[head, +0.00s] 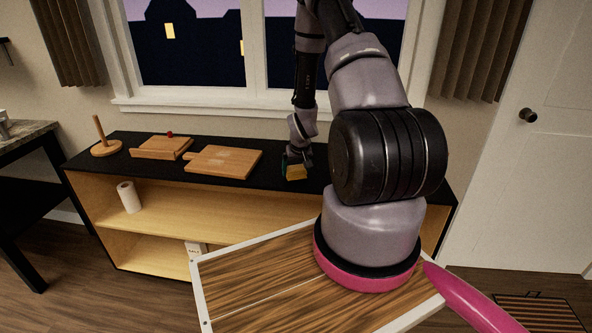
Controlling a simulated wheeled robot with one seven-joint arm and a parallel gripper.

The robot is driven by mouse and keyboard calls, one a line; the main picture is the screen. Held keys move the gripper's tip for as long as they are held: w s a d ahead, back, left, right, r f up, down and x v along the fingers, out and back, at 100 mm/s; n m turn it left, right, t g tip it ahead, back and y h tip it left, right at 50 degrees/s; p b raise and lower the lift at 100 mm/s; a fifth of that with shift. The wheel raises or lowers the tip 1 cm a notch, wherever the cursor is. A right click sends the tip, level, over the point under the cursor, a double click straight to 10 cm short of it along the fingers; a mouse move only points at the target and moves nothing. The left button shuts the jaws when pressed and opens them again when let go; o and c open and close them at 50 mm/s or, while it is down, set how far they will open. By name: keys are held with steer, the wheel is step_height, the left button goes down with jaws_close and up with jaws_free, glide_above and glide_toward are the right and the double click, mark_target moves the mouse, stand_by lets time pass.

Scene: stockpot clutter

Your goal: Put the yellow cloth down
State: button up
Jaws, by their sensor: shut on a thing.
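The yellow cloth (296,173) shows as a small yellow patch at the end of my arm, over the right half of the black shelf top. My gripper (293,165) is shut on it and points down. The cloth is small in view, and I cannot tell whether it touches the shelf top. My arm hides part of the shelf top to the right of the gripper.
The low shelf's black top (240,195) holds a cutting board (224,161), a wooden box (161,148) with a red knob, and a wooden peg stand (105,148). A paper roll (129,197) stands inside the shelf. The top in front of the boards is clear.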

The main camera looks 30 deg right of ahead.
steer(key=o, duration=0.8)
steer(key=shift+f, duration=0.1)
steer(key=v, duration=1.2)
steer(key=shift+r, duration=0.2)
steer(key=s+a+r, duration=0.2)
steer(key=r, duration=0.6)
steer(key=s+a+r+m+t, duration=0.1)
steer(key=a+r, duration=0.2)
steer(key=r, duration=0.5)
steer(key=s+a+r, duration=0.2)
steer(key=r, duration=0.6)
steer(key=s+a+r+y, duration=0.1)
steer(key=s+a+r, duration=0.1)
steer(key=s+r, duration=0.2)
steer(key=s+a+r+t+y, duration=0.1)
steer(key=s+a+r, duration=0.2)
steer(key=s+r, duration=0.2)
steer(key=s+a+r+y, duration=0.1)
steer(key=s+r, duration=0.3)
steer(key=s, duration=0.4)
steer(key=shift+s+a+r+m+t, duration=0.15)
steer(key=shift+a+m, duration=0.05)
steer(key=shift+a, duration=0.15)
steer(key=shift+s+a+r+m+t, duration=0.1)
steer(key=shift+a+r+m+t, duration=0.1)
steer(key=shift+a, duration=0.2)
